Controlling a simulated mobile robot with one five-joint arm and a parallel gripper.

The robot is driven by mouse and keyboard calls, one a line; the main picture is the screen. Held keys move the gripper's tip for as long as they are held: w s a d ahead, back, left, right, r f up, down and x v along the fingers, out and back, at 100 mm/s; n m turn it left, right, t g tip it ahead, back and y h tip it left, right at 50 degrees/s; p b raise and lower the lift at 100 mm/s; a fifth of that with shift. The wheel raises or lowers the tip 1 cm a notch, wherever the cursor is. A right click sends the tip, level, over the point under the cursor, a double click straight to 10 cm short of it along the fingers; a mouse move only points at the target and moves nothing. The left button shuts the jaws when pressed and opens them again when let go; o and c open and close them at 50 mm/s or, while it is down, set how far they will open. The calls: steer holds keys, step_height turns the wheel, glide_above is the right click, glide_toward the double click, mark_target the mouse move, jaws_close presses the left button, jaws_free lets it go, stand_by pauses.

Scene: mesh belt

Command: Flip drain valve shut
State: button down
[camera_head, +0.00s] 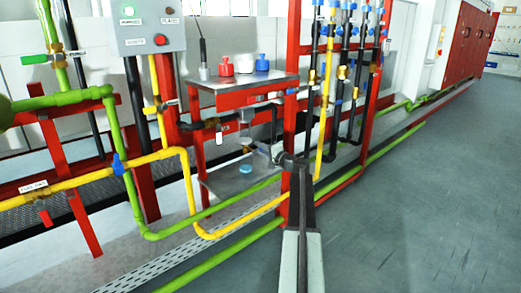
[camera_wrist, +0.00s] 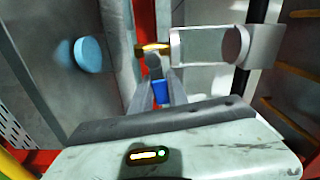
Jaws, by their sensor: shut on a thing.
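My gripper (camera_head: 272,152) reaches in under the upper shelf, beside the red post. In the wrist view its fingers (camera_wrist: 154,68) are closed on a small blue lever (camera_wrist: 160,92). Just past the fingertips is a small brass valve body (camera_wrist: 152,48). It sits at the end of a clear bowl (camera_wrist: 200,46), which joins a grey housing (camera_wrist: 262,46). In the head view the clear bowl (camera_head: 245,139) hangs from the black pipe, left of my gripper. The brass valve and blue lever are too small or hidden to make out there.
A blue round cap (camera_head: 245,168) lies on the lower shelf and shows in the wrist view (camera_wrist: 90,52). Red and blue bottles (camera_head: 226,66) stand on the upper shelf. The red post (camera_head: 296,100) and yellow pipe (camera_head: 326,110) are close. Open floor (camera_head: 430,190) lies right.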

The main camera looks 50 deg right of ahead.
steer(key=shift+f+m, duration=0.35)
steer(key=shift+m, duration=0.65)
steer(key=c, duration=1.3)
jaws_free()
steer(key=shift+s, duration=0.1)
steer(key=s, duration=0.7)
steer(key=shift+s+a, duration=0.25)
steer(key=shift+s, duration=0.05)
